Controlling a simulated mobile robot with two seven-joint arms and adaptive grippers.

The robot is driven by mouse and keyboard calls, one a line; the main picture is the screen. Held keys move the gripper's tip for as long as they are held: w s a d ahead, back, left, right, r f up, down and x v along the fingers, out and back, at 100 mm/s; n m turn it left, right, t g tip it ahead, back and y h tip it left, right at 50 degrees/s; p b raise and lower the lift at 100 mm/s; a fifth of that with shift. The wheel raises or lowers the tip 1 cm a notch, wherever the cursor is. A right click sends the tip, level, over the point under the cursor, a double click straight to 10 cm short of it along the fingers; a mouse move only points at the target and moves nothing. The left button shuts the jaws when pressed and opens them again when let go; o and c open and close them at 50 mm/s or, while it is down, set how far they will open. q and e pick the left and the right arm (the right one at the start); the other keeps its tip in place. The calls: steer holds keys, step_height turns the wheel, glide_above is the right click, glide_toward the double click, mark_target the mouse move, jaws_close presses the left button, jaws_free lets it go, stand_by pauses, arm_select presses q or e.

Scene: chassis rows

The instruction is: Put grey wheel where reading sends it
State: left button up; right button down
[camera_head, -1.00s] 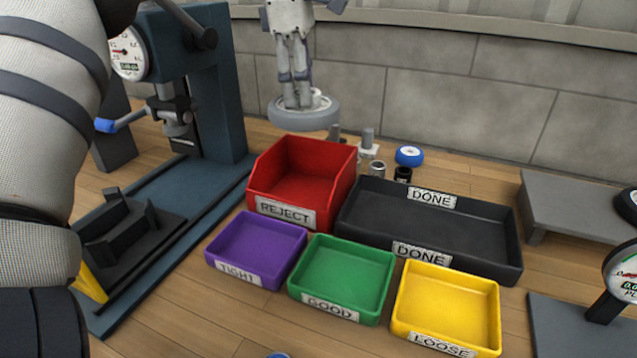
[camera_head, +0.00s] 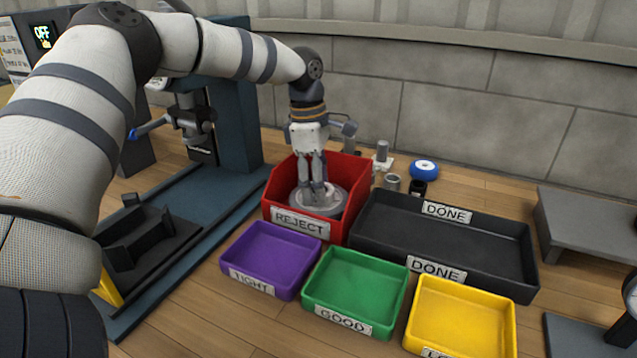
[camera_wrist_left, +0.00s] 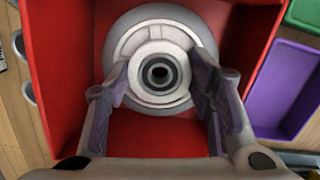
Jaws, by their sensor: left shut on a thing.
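The grey wheel (camera_head: 318,201) is inside the red REJECT bin (camera_head: 299,226), low between its walls. My left gripper (camera_head: 314,192) points down into the bin and is shut on the wheel's hub. In the left wrist view the wheel (camera_wrist_left: 158,22) lies flat with its hub hole facing the camera, and the two fingers (camera_wrist_left: 160,95) stand on either side of the hub. The red bin floor (camera_wrist_left: 160,138) shows below the wheel. Whether the wheel touches the floor I cannot tell. My right gripper is not in view.
Purple TIGHT (camera_head: 262,262), green GOOD (camera_head: 355,288) and yellow (camera_head: 460,318) trays stand in front. A black DONE tray (camera_head: 445,240) is right of the bin. A blue-and-white wheel (camera_head: 424,170) and small metal parts lie behind it. A dark press (camera_head: 235,110) stands at left.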

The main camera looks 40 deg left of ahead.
arm_select(q)
steer(key=o, duration=1.5)
steer(key=shift+f, duration=0.15)
step_height(320, 180, up, 12)
steer(key=a, duration=0.1)
steer(key=shift+s+a, duration=0.15)
steer(key=shift+s, duration=0.2)
